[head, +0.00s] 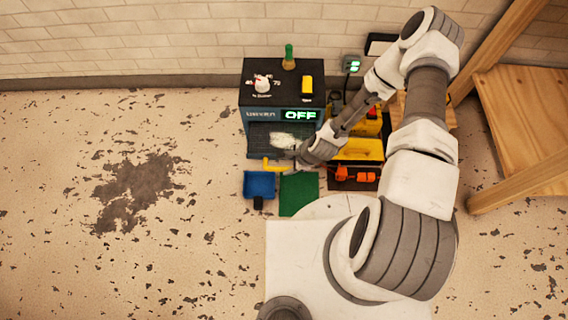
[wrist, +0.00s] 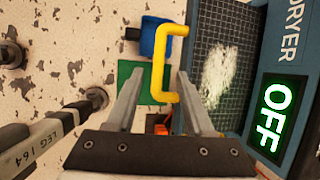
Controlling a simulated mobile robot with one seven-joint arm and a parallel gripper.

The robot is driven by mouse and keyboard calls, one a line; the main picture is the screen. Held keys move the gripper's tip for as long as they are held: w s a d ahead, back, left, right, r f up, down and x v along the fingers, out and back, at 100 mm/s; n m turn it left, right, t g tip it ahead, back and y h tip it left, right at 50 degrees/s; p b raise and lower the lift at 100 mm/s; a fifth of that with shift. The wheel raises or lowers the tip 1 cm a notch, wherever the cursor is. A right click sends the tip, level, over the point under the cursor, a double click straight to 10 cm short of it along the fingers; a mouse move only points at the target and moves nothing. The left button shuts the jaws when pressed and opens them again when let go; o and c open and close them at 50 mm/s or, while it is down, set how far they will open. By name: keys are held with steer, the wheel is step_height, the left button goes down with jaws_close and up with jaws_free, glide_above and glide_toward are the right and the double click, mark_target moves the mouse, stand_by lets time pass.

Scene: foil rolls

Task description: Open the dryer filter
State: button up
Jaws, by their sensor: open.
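The dryer (head: 258,117) is a dark box with a lit green OFF display (head: 299,115), which also shows in the wrist view (wrist: 274,115). Its filter is a dark mesh panel (head: 262,136) on the lower front with whitish lint (wrist: 218,75). A yellow bracket-shaped handle (head: 275,167) stands at the filter's edge; in the wrist view the handle (wrist: 158,68) lies between my fingers in the picture. My gripper (wrist: 161,76) is open, a finger on each side of the handle; contact cannot be told. In the head view my wrist hides the area right of the handle.
A blue bin (head: 259,185) and a green mat (head: 299,193) lie on the floor before the dryer. A dark tray with orange items (head: 356,174) and yellow objects stands to the right. A wooden bench (head: 525,110) is farther right. The floor at left is clear.

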steer(key=p+v, duration=0.3)
steer(key=v, duration=1)
steer(key=shift+p, duration=0.35)
steer(key=shift+w+r, duration=0.1)
steer(key=w+d+r+n+h, duration=0.1)
steer(key=w+d+r+n, duration=0.15)
steer(key=r, duration=0.55)
steer(key=w+d+r+n+h, duration=0.2)
steer(key=d+r+n, duration=0.15)
steer(key=r, duration=0.55)
steer(key=w+d+r+n+h, duration=0.1)
steer(key=w+d+r+n, duration=0.2)
steer(key=r, duration=0.5)
steer(key=s+a+r+n+t+p, duration=0.1)
steer(key=s+r+n, duration=0.2)
steer(key=s+r, duration=0.35)
steer(key=s+r+n+t, duration=0.1)
steer(key=s+r+n, duration=0.25)
steer(key=r, duration=0.65)
steer(key=s+a+r+n+t+p, duration=0.1)
steer(key=s+r+n, duration=0.1)
steer(key=s+r, duration=0.55)
step_height(320, 180, up, 17)
steer(key=w+p, duration=0.2)
steer(key=p, duration=1.4)
steer(key=shift+r+h, duration=0.25)
steer(key=shift+h, duration=0.05)
